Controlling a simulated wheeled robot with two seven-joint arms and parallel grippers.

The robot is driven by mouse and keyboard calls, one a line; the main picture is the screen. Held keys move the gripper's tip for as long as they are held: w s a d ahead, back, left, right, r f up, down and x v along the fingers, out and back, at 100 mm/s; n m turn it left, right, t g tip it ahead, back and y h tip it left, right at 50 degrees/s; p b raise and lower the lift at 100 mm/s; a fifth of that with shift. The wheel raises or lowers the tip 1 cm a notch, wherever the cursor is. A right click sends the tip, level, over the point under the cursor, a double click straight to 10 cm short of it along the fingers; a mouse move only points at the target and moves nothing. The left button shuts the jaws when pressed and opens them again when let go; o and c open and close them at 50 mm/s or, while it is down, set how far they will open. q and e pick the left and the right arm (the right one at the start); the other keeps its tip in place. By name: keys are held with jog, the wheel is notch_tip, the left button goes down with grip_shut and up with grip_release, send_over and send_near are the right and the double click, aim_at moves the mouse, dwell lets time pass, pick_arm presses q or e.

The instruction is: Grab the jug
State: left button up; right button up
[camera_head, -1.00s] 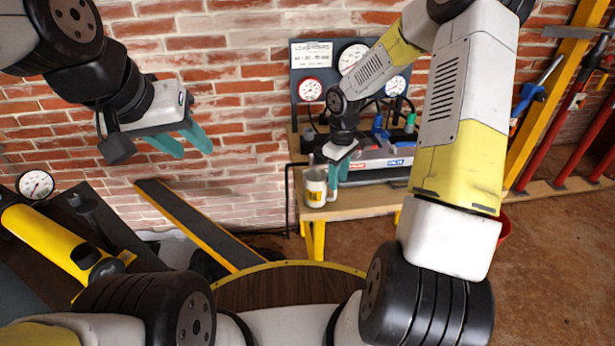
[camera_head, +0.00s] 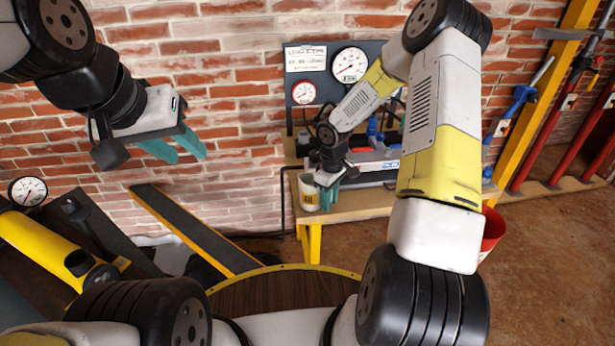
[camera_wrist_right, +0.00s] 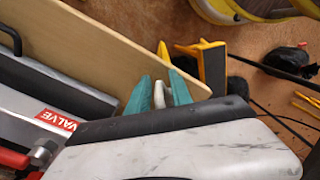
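The jug (camera_head: 309,193) is a small white vessel with a yellow label. It stands upright on the wooden bench near its left front corner in the head view. My right gripper (camera_head: 331,195) points down just right of the jug, its teal fingers low beside it and covering its right side. In the right wrist view the fingers (camera_wrist_right: 160,94) are apart, with a pale piece between them, perhaps the jug's handle; the jug's body is hidden there. Contact cannot be told. My left gripper (camera_head: 175,149) is open and empty, high at the left, away from the jug.
The wooden bench (camera_head: 365,205) carries a grey valve rig (camera_head: 375,160) close behind my right gripper. A gauge board (camera_head: 325,65) stands behind it against the brick wall. A red bucket (camera_head: 491,232) is right of the bench. A dark ramp (camera_head: 190,228) leans at the left.

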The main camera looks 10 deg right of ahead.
grip_shut()
dwell(1.2)
